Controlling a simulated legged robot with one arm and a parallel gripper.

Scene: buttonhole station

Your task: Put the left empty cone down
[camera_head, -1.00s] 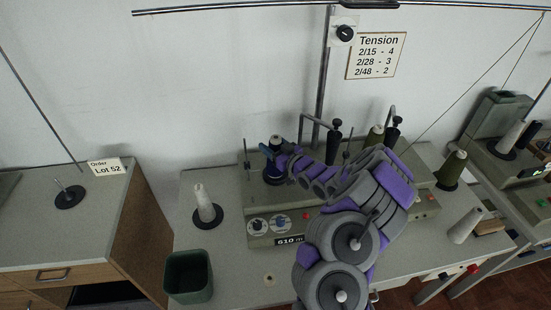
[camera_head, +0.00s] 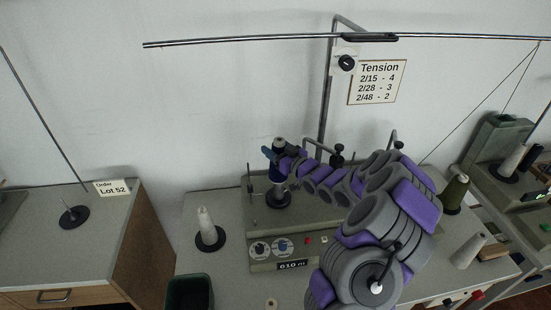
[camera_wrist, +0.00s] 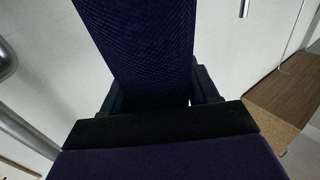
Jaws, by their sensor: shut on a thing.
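My gripper (camera_head: 272,154) is shut on a dark blue cone (camera_head: 279,142), gripping its upper part. The cone is upright above the black disc (camera_head: 277,199) at the left end of the buttonhole machine's top. A gap between the cone's foot and the disc is not clear. In the wrist view the same cone (camera_wrist: 145,45) fills the space between the fingers and shows a fine woven-like surface.
A pale cone (camera_head: 206,226) stands on a black holder left of the machine (camera_head: 300,255). A dark green bin (camera_head: 189,291) is at front left. The side cabinet's black spindle base (camera_head: 74,217) is empty. A horizontal rail (camera_head: 240,41) crosses overhead.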

